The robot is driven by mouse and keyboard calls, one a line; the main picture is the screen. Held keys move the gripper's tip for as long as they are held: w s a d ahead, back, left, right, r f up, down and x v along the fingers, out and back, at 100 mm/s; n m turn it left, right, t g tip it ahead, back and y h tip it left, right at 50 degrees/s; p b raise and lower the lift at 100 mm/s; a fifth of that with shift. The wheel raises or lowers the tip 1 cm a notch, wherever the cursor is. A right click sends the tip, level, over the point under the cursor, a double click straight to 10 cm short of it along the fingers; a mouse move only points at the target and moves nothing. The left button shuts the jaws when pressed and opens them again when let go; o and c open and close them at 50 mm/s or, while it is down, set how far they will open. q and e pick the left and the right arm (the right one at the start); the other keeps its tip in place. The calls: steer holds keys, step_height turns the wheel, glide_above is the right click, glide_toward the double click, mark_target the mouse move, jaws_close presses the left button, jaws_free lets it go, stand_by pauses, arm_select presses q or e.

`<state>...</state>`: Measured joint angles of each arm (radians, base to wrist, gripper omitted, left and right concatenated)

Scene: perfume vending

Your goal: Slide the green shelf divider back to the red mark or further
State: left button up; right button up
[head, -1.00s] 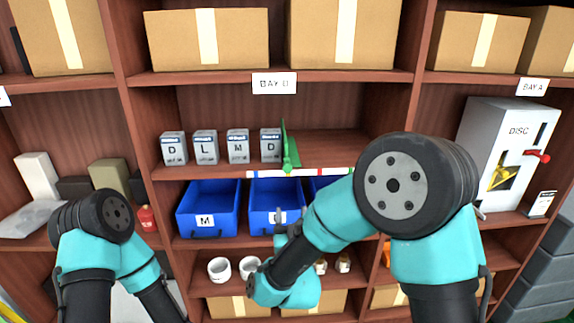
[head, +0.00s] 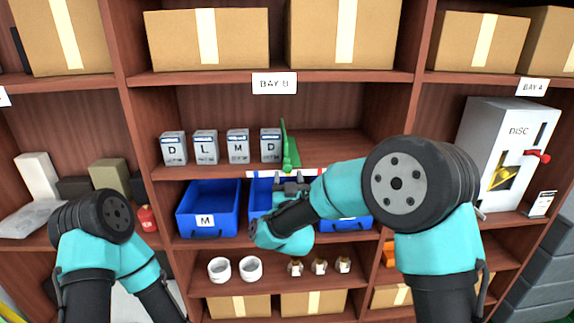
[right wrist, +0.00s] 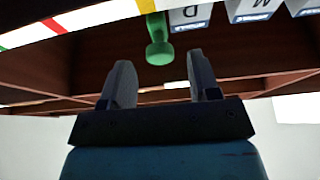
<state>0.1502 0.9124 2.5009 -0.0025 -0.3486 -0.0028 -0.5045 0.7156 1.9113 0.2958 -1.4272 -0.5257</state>
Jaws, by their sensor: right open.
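The green shelf divider (head: 288,150) stands upright on the middle shelf, right beside the last box of a row. Its rounded knob (right wrist: 159,50) hangs at the shelf's front edge. The white strip (head: 258,174) along that edge carries a red mark (right wrist: 53,25), seen left of the knob in the right wrist view. My right gripper (head: 291,182) is open and empty, just below the divider. In the right wrist view its fingers (right wrist: 160,85) point up at the knob, apart from it. My left gripper is out of view; only its arm shows.
Lettered boxes (head: 205,147) stand left of the divider, and the shelf to its right is bare. Blue bins (head: 208,208) sit on the shelf below, partly behind my right arm. Cups (head: 219,268) and small bottles (head: 319,267) stand lower down.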

mark_target(288, 170)
steer(key=shift+x, duration=2.7)
steer(key=shift+c, duration=0.2)
jaws_close()
